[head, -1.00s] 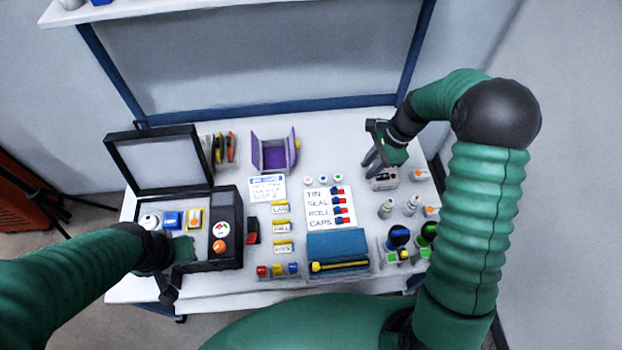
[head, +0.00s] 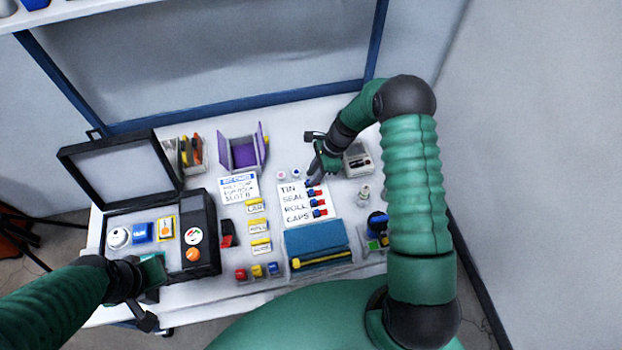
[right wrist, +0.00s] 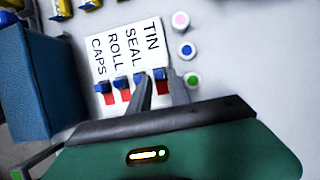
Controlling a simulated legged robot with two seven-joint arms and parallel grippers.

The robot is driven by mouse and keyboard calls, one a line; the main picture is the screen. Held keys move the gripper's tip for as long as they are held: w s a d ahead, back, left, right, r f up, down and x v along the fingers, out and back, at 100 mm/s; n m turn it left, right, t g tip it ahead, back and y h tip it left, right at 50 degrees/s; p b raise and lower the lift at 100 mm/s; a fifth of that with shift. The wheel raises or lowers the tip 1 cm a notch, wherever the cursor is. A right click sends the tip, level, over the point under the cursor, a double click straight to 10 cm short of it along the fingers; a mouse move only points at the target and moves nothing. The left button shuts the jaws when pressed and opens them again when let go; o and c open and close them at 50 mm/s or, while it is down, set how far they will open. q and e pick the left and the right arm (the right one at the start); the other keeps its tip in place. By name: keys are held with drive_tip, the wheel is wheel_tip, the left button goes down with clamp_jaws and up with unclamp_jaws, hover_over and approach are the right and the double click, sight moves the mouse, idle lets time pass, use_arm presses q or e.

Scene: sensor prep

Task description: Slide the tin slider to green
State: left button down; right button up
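The white board (head: 292,212) lists TIN, SEAL, ROLL and CAPS, each row with a blue slider and red showing beside it. The tin slider (right wrist: 161,74) is the blue knob by the word TIN in the right wrist view, with red just below it and no green visible. My right gripper (right wrist: 160,80) is open, with one finger on either side of the tin slider; contact is unclear. In the head view the right gripper (head: 316,171) hangs over the TIN row and partly hides the slider. My left gripper (head: 147,295) is near the table's front left edge, its fingers unclear.
The seal slider (right wrist: 140,77) sits close beside one right finger. Round buttons (right wrist: 184,50) lie beyond the board's top edge. A grey device (head: 358,162) stands right of the gripper, a blue box (head: 317,243) below the board, and an open black case (head: 207,262) at left.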

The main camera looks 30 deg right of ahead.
drive_tip(key=shift+x, duration=1)
drive_tip(key=shift+a, duration=0.3)
drive_tip(key=shift+d, duration=0.15)
clamp_jaws()
